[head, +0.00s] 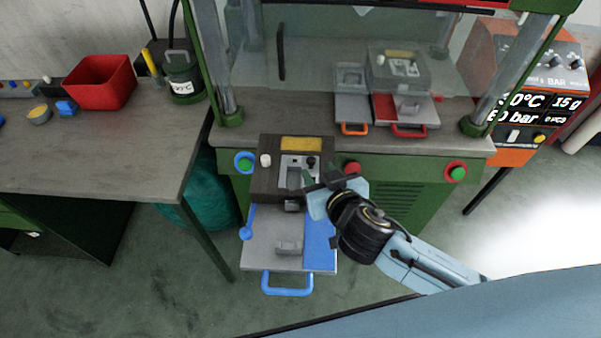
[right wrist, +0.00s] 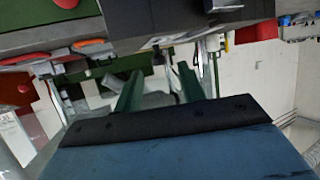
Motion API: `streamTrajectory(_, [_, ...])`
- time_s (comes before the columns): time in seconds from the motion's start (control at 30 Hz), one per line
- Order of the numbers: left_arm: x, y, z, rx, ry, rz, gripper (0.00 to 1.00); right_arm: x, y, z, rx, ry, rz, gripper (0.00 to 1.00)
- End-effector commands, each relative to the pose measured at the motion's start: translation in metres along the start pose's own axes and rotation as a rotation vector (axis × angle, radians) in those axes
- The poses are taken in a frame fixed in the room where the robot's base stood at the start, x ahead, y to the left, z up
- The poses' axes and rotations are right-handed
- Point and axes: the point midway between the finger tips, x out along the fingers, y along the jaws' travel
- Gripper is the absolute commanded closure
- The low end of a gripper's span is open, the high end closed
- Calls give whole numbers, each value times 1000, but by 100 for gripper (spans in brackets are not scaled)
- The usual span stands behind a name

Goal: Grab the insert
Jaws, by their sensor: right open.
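A dark mould block (head: 262,185) with a yellow label stands on a pulled-out tray (head: 262,225) with a blue handle. A small grey piece (head: 293,178) sits in the block's front recess, and another grey block (head: 289,247) lies on the tray; I cannot tell which is the insert. My right gripper (head: 308,180) is at the right side of the mould block, close to the recess. Its two dark green fingers are apart in the right wrist view (right wrist: 160,88). I see nothing clearly held between them. My left gripper is not in view.
Behind, the green press (head: 400,172) holds a second mould on trays with orange and red handles. A red bin (head: 100,82) and a dark green pot (head: 182,78) are on the left bench. An orange control unit (head: 520,150) stands right.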

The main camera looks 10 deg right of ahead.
Motion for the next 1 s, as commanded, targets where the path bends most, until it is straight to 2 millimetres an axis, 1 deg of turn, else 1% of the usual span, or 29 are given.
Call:
streamTrajectory(0.03, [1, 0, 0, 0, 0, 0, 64, 5, 0, 0, 0, 0, 0, 60])
streamTrajectory(0.17, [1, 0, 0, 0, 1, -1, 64, 12, 0, 0, 1, 0, 0, 60])
streamTrajectory(0.27, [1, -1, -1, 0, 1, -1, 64, 20, 1, -2, 0, 1, 1, 60])
streamTrajectory(0.4, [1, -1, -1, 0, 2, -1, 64, 40, 3, -6, -3, 2, 3, 60])
streamTrajectory(0.5, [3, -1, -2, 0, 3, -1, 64, 53, 2, -4, 0, 0, 1, 60])
streamTrajectory(0.57, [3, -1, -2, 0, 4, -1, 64, 58, 2, -4, 0, 0, 1, 60])
streamTrajectory(0.7, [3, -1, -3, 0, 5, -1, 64, 62, 2, -4, 2, -2, 0, 60])
streamTrajectory(0.87, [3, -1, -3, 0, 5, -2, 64, 62, 2, -4, 2, -2, 0, 60])
streamTrajectory(1.0, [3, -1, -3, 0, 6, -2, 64, 62, 2, -4, 2, -2, 0, 78])
